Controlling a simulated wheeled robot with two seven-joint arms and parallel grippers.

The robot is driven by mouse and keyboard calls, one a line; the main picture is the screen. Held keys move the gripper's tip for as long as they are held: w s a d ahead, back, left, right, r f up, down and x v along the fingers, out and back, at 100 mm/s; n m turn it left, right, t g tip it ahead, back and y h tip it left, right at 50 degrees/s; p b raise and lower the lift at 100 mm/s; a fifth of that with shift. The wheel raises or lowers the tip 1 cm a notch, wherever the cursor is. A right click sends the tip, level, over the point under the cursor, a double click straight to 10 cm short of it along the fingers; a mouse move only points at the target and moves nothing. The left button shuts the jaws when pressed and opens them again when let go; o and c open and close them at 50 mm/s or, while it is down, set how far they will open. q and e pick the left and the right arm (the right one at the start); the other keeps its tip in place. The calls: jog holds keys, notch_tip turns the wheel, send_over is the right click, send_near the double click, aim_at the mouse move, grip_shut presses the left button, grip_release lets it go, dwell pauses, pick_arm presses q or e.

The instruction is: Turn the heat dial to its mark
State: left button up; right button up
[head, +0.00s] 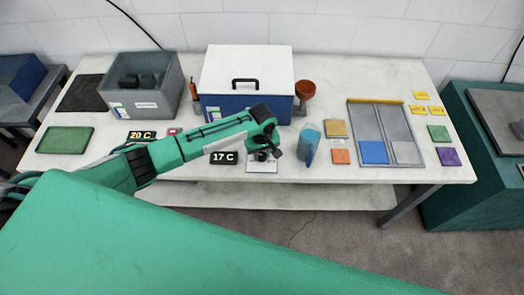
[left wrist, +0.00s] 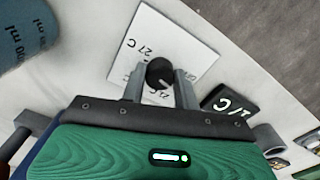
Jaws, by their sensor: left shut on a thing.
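The heat dial is a small dark round knob (left wrist: 159,72) on a white plate (left wrist: 150,40) printed with temperature marks, one reading 27 C. A short light line shows on the knob. My left gripper (left wrist: 160,82) has one finger on each side of the knob and is shut on it. In the head view the left gripper (head: 265,146) reaches down over the white plate (head: 262,167) and mostly hides the knob. A black display reading 17 C (head: 224,157) stands just left of the plate; a second display reads 20 C (head: 142,136). My right gripper is not in view.
A blue box with a white lid (head: 246,70) stands behind the dial. A blue measuring jug (head: 309,145) is close on the right, with coloured tiles and a grey two-part tray (head: 383,108) beyond. A grey bin (head: 142,88) stands at the back left.

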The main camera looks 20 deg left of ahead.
aim_at(262, 155)
pick_arm(q)
jog(key=m+p, duration=0.2)
jog(key=m, duration=0.2)
jog(key=shift+r+m, duration=0.15)
jog(key=shift+m, duration=0.15)
jog(key=shift+m+p, duration=0.85)
jog(key=shift+m, duration=1.45)
jog(key=o, duration=1)
jog(key=shift+c, duration=0.2)
notch_tip(262, 155, up, 14)
jog(key=b, duration=0.3)
jog(key=shift+f, duration=0.2)
